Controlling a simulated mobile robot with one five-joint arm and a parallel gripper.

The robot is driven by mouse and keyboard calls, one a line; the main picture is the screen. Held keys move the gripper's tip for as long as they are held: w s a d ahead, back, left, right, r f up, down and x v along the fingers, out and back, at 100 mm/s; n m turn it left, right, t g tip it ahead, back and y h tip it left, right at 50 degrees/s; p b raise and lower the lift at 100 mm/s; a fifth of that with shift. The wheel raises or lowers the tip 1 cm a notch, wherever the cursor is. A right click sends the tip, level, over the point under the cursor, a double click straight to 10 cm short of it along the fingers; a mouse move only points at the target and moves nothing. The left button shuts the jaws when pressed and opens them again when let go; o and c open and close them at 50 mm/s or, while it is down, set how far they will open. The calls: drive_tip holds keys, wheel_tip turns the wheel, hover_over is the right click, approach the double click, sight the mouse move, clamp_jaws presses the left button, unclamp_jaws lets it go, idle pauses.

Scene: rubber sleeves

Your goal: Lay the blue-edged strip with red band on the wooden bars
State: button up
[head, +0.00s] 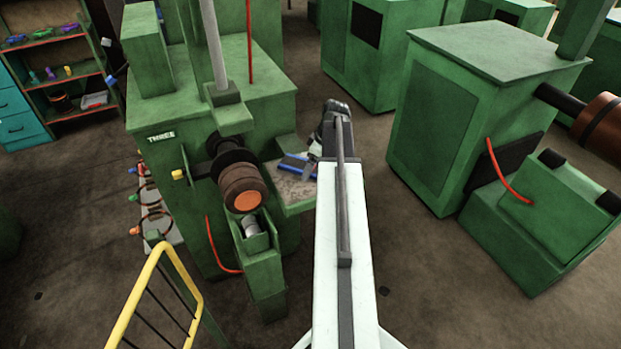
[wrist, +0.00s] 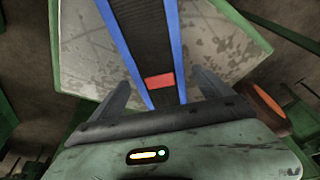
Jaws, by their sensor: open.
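The blue-edged strip (wrist: 150,45) is dark with a blue line along each side and a red band (wrist: 160,81) across it. It lies on a worn grey tray (wrist: 222,42) and runs up out of the wrist view; its near end is hidden behind my gripper body. In the head view a small part of the strip (head: 293,163) shows on the tray (head: 296,193). My gripper (wrist: 160,80) is open, one finger on each side of the strip near the red band, holding nothing. Whether the fingers touch the tray is unclear. I cannot make out wooden bars.
A green machine (head: 185,115) marked THREE stands left of my arm, with a brown roller (head: 242,184) beside the tray. Another green machine (head: 440,120) stands to the right. A yellow rail (head: 140,290) is at front left. Shelves (head: 62,75) stand at the far left. Floor is open at lower right.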

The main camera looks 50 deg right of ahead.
drive_tip(key=shift+f, duration=0.1)
drive_tip(key=c, duration=1.6)
drive_tip(key=shift+c, duration=0.2)
drive_tip(key=shift+w+p, duration=0.1)
drive_tip(key=shift+p, duration=0.25)
